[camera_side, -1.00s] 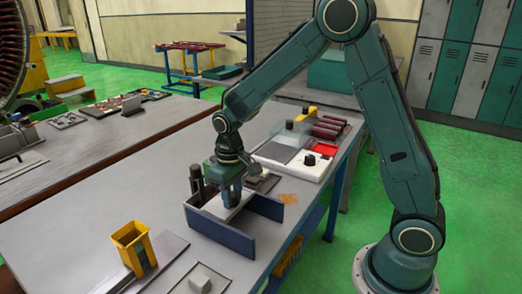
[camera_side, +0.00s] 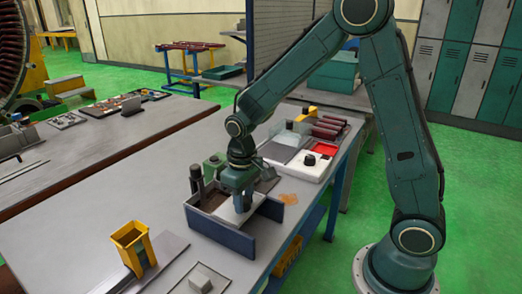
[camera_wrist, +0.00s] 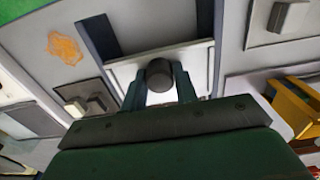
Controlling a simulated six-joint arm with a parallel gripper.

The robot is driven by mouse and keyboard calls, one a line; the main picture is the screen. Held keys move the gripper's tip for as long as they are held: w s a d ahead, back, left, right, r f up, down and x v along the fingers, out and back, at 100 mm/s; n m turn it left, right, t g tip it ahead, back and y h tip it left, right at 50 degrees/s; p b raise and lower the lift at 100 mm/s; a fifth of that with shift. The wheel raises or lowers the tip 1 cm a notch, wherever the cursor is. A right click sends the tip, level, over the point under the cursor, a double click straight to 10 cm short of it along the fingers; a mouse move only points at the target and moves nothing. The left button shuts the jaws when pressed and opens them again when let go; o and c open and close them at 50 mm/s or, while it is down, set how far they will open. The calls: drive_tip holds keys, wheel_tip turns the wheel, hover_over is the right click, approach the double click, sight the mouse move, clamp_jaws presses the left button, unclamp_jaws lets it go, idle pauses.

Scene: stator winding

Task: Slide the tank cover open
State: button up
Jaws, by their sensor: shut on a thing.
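The tank (camera_side: 220,237) is a low dark-blue walled box on the near table. Its pale cover (camera_side: 226,213) lies between the walls, with a dark opening (camera_side: 214,199) at the left end. My gripper (camera_side: 240,208) is low over the right part of the cover. In the wrist view my gripper (camera_wrist: 159,90) has a finger on each side of a dark round knob (camera_wrist: 159,72) on the pale cover (camera_wrist: 196,58), shut on it. The tank's dark walls (camera_wrist: 101,38) show on both sides. The side view hides the knob behind the fingers.
A yellow holder (camera_side: 131,243) and a small grey block (camera_side: 200,277) are nearer the front. A red panel (camera_side: 318,162) and dark red rolls (camera_side: 326,131) lie behind. The left of the table is clear.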

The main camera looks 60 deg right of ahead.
drive_tip(key=shift+s+f, duration=0.2)
drive_tip(key=shift+s, duration=1.5)
drive_tip(key=o, duration=0.5)
drive_tip(key=shift+r, duration=0.1)
drive_tip(key=shift+o, duration=1.1)
drive_tip(key=shift+r, duration=0.15)
drive_tip(key=r, duration=0.5)
drive_tip(key=shift+w+r, duration=0.2)
drive_tip(key=shift+r, duration=0.2)
